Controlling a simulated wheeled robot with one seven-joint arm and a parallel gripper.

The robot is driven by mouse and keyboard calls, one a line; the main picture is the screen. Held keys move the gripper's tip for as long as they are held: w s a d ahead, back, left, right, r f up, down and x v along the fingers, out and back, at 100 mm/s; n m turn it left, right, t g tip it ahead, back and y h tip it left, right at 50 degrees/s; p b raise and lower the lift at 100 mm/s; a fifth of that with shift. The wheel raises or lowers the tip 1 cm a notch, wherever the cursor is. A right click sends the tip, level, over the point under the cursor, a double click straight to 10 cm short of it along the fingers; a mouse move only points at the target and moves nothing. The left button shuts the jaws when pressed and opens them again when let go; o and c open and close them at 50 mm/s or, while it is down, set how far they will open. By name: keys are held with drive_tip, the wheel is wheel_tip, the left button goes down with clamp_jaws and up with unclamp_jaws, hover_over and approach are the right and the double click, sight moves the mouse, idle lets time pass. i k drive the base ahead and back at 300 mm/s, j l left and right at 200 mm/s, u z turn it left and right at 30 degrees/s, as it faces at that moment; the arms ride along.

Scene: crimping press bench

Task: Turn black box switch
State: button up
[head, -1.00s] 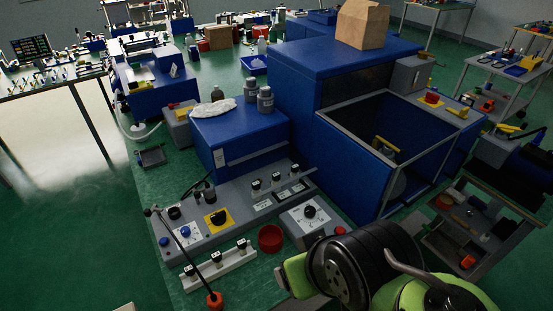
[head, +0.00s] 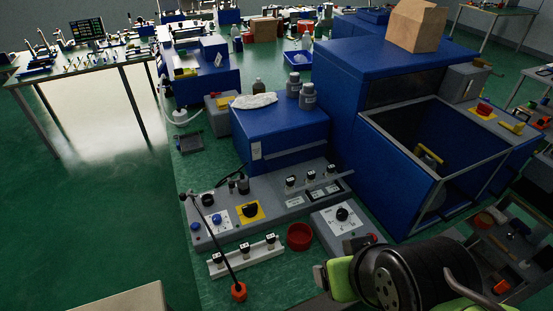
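A sloped grey box with a white dial plate and a black rotary knob (head: 342,214) stands on the green bench, right of the red bowl. Another black rotary switch on a yellow plate (head: 249,209) sits on the long grey control panel (head: 275,213). Several smaller black switches stand on white plates at that panel's right end. I cannot tell for sure which one is the black box switch. My green and black arm fills the lower right, in front of the grey box and apart from its knob. My gripper's fingers do not show.
Blue boxes (head: 283,135) and a large open blue machine (head: 385,85) stand behind. Green floor lies free at left.

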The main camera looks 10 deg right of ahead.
sight(250, 211)
drive_tip(key=l+u, duration=0.15)
drive_tip(key=u, duration=0.25)
drive_tip(key=l+u, duration=0.15)
drive_tip(key=u, duration=0.3)
drive_tip(key=l+u, duration=0.15)
drive_tip(key=u, duration=0.25)
drive_tip(key=l+u, duration=0.15)
drive_tip(key=u, duration=0.25)
